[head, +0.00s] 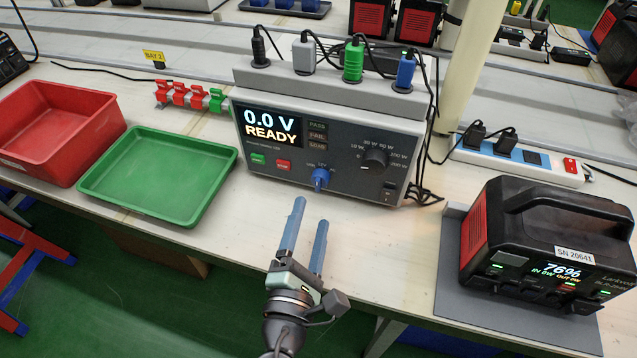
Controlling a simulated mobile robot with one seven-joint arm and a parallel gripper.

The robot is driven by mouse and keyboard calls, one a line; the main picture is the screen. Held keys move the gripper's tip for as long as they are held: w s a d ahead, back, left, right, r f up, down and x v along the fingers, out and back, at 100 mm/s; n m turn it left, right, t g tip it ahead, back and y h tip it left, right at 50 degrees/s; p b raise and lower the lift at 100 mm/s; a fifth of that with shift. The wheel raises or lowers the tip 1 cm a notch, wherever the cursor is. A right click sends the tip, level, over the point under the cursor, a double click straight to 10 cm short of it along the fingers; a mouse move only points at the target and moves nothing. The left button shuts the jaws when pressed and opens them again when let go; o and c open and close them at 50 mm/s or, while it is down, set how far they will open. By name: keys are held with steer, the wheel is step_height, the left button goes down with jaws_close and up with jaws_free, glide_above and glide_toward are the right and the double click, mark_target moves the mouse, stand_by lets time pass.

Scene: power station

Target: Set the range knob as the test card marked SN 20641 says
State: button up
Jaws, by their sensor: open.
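The grey tester (330,140) stands on the bench; its screen (268,124) reads 0.0 V READY. A black knob (375,160) on its right side has watt marks around it. A blue knob (320,179) sits lower in the middle, with small marks partly unreadable. I cannot read which knob is named range. A black and red power station (545,240) at right bears the label SN 20641 (575,254); its screen shows 76%. No test card is clearly visible. My gripper (310,212) is open and empty, with its two blue fingers in front of the tester, below the blue knob.
A green tray (160,216) and a red bin (60,168) stand at left. Red and green clips (190,97) lie behind the tray. Several plugs (353,60) top the tester. A white power strip (515,164) and a pillar (462,70) stand behind at right.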

mark_target(319, 188)
steer(key=x, duration=0.7)
steer(key=shift+w, duration=0.2)
jaws_close()
